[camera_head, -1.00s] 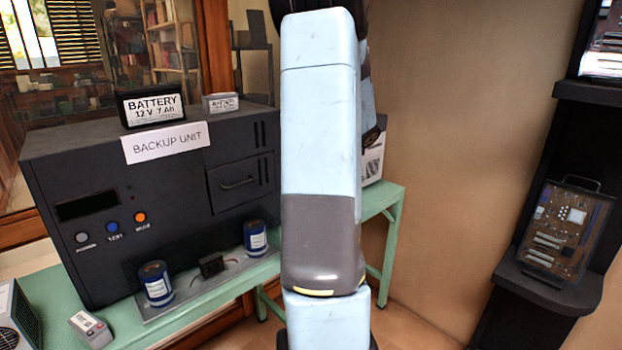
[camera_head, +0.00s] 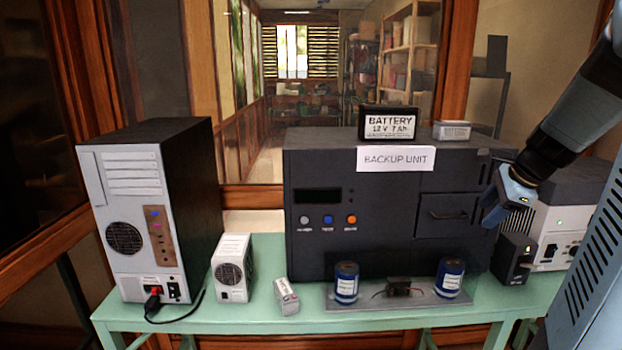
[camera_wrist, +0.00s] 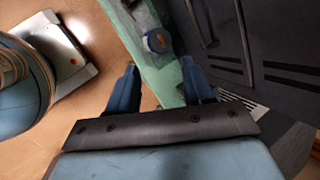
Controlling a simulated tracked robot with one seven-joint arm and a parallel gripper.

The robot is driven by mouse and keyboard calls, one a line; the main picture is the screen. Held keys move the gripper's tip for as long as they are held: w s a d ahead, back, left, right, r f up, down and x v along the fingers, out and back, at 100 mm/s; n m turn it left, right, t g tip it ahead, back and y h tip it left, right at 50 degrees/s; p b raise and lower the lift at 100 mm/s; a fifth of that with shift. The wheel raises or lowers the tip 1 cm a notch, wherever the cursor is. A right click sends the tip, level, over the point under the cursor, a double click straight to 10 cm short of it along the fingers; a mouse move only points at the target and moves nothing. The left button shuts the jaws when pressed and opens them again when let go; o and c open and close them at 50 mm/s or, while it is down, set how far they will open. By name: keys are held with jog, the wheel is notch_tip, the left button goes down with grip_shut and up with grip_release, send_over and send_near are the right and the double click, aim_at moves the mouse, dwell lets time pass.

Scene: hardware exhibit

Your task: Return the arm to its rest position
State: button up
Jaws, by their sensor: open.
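My arm reaches in from the right edge of the head view, and my gripper (camera_head: 492,207) hangs in front of the right part of the backup unit (camera_head: 390,220). In the wrist view my gripper (camera_wrist: 160,88) has its two blue fingers spread apart with nothing between them. Beyond the fingers lie the green table (camera_wrist: 165,85), a blue can (camera_wrist: 157,40) and the dark front of the backup unit (camera_wrist: 255,40). The gripper appears apart from all of these.
The green table (camera_head: 250,315) also holds a white computer tower (camera_head: 130,220), a small fan box (camera_head: 231,268), a small grey battery (camera_head: 286,296) and two blue cans (camera_head: 346,284) on a plate. A labelled battery (camera_head: 389,123) tops the unit. A white device (camera_head: 570,215) stands at right.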

jog(key=s+a+r+n+h, duration=0.1)
jog(key=s+a+r+n, duration=0.1)
jog(key=s+a+n, duration=0.6)
jog(key=s+a+r+n, duration=0.2)
jog(key=s+a+n, duration=0.7)
jog(key=a+n, duration=0.2)
jog(key=shift+a+n+h, duration=0.25)
jog(key=shift+n+h, duration=0.15)
jog(key=shift+n, duration=0.6)
jog(key=shift+r, duration=0.1)
dwell(1.3)
